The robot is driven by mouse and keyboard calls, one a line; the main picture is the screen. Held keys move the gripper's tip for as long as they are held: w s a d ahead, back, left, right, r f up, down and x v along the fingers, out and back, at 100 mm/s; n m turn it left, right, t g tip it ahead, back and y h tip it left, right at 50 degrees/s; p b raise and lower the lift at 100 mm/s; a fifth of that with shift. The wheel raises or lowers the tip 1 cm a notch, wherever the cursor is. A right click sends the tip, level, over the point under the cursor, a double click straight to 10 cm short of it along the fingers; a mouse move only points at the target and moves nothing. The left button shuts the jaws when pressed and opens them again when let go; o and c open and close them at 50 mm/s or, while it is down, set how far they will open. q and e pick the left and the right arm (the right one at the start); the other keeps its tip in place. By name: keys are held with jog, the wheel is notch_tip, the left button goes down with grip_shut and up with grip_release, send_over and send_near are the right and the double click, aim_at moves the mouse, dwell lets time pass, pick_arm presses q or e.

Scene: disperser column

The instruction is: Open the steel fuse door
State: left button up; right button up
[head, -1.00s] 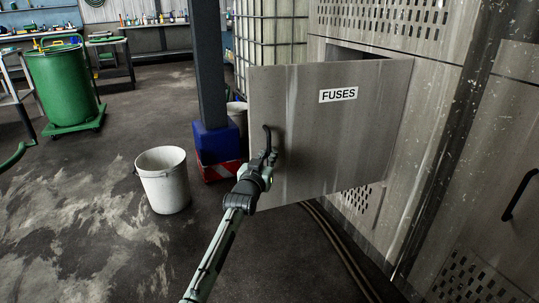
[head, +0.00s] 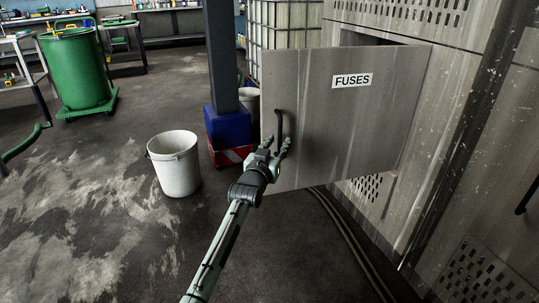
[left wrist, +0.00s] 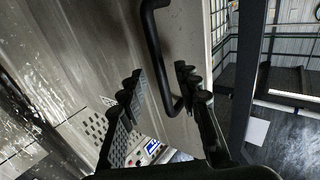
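The steel fuse door (head: 335,120) with a "FUSES" label stands swung out from the grey cabinet, and part of the dark opening shows behind its top edge. Its black bar handle (head: 279,125) is near the free left edge. My left gripper (head: 280,142) is at the lower end of the handle, with its fingers spread. In the left wrist view, the handle (left wrist: 158,45) shows beyond and between the parted fingers of my left gripper (left wrist: 160,78). I cannot tell whether a finger touches it. My right gripper is not in view.
A white bucket (head: 175,165) stands on the floor left of the door. A dark post with a blue base (head: 228,127) stands close behind the door's free edge. Cables (head: 340,230) run on the floor below the door. The floor at front left is clear.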

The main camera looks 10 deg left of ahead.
pick_arm(q)
jog(key=s+a, duration=0.1)
jog(key=s, duration=0.8)
jog(key=shift+s, duration=0.25)
jog(key=shift+f, duration=0.1)
jog(key=s+a+f+g+y, duration=0.15)
jog(key=s+f+g, duration=0.25)
jog(key=s+f, duration=0.6)
jog(key=s+a+f+g, duration=0.35)
jog(key=s+f, duration=0.35)
jog(key=f, duration=0.6)
jog(key=s+a+f+g, duration=0.1)
jog(key=s+f+g, duration=0.1)
jog(key=s, duration=0.5)
jog(key=s+a+f+g+y, duration=0.1)
jog(key=s+a+f+g, duration=0.1)
jog(key=s+f, duration=0.3)
jog(key=s+a+f+g, duration=0.1)
jog(key=s+f+g, duration=0.2)
jog(key=s, duration=0.6)
jog(key=shift+a+f+m, duration=0.25)
jog(key=shift+a+m, duration=0.05)
jog(key=shift+a, duration=0.1)
jog(key=shift+d+g, duration=0.1)
jog(key=shift+g, duration=0.15)
